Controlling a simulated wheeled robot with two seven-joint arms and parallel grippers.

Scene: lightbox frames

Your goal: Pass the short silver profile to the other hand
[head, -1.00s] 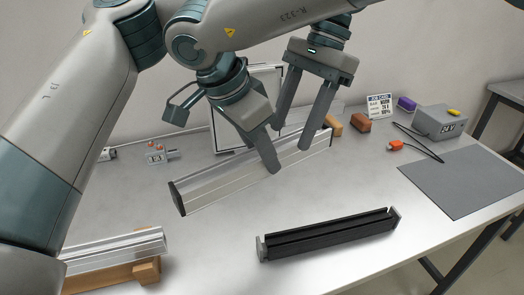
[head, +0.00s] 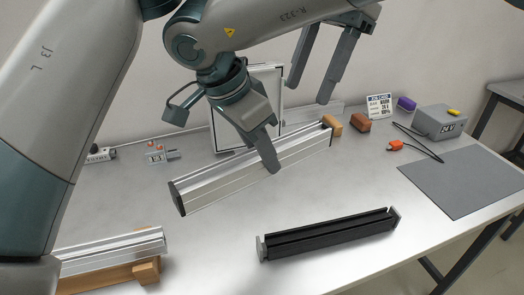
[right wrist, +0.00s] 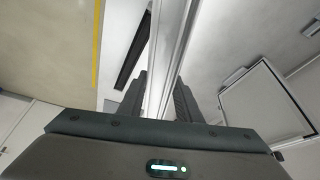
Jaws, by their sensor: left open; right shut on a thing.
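The short silver profile (head: 225,180), with dark end caps, is held slanting above the table, its right end higher in the head view. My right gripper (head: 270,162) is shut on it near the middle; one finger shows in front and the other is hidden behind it. In the right wrist view the profile (right wrist: 166,55) runs between the two fingers. My left gripper (head: 309,92) is open and empty, above and behind the profile's right half, apart from it.
Another silver profile (head: 115,250) lies on a wooden stand (head: 146,272) at lower left, partly hidden by my arm. A black profile (head: 330,236) with grey ends lies front centre. A framed panel (head: 218,130) stands behind. A grey box (head: 438,121) and grey mat (head: 465,182) are at right.

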